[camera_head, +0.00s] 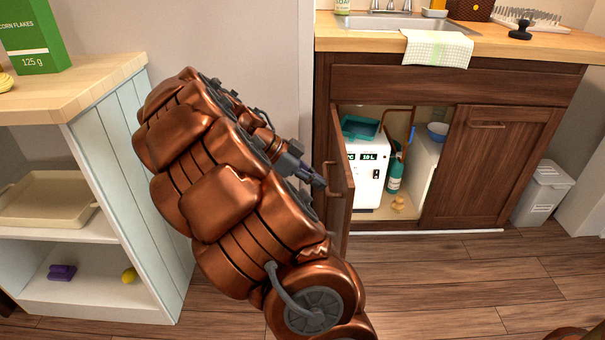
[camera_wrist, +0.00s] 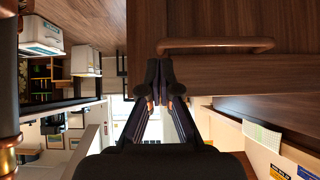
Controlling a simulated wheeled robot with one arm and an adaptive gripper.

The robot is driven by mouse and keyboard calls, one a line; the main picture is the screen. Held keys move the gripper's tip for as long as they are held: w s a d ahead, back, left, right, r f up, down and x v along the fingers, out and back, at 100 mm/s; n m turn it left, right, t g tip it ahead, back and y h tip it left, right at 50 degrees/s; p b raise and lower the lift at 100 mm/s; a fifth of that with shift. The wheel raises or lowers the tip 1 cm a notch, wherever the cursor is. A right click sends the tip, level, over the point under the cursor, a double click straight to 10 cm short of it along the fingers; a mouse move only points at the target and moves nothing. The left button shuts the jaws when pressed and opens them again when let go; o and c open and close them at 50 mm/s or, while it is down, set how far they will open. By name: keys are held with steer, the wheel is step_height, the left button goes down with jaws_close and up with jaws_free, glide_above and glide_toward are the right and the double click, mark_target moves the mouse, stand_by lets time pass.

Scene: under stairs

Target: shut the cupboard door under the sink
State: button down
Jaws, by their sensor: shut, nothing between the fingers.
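The left cupboard door (camera_head: 341,205) under the sink stands wide open, swung out toward me. Its bar handle (camera_head: 331,178) is on the outer face; the handle also shows in the wrist view (camera_wrist: 215,45) near the top. The right door (camera_head: 487,165) is shut. My gripper (camera_head: 319,182) is on the outer side of the open door, close by the handle. In the wrist view my gripper (camera_wrist: 161,77) has its fingertips together, empty, beside the handle's left end. I cannot tell whether the tips touch the door.
Inside the open cupboard are a white box-shaped appliance (camera_head: 367,170), a green bottle (camera_head: 395,172) and a bowl (camera_head: 437,131). A towel (camera_head: 437,48) hangs over the counter's front edge. A shelf unit (camera_head: 135,180) stands at left and a lidded bin (camera_head: 541,192) at right. Floor before the cupboard is clear.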

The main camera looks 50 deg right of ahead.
mark_target(344, 188)
steer(key=shift+s+d+r+b, duration=0.1)
steer(key=shift+s+d+b, duration=0.25)
steer(key=shift+s+d, duration=1)
steer(key=shift+s+a, duration=0.1)
steer(key=shift+s, duration=0.1)
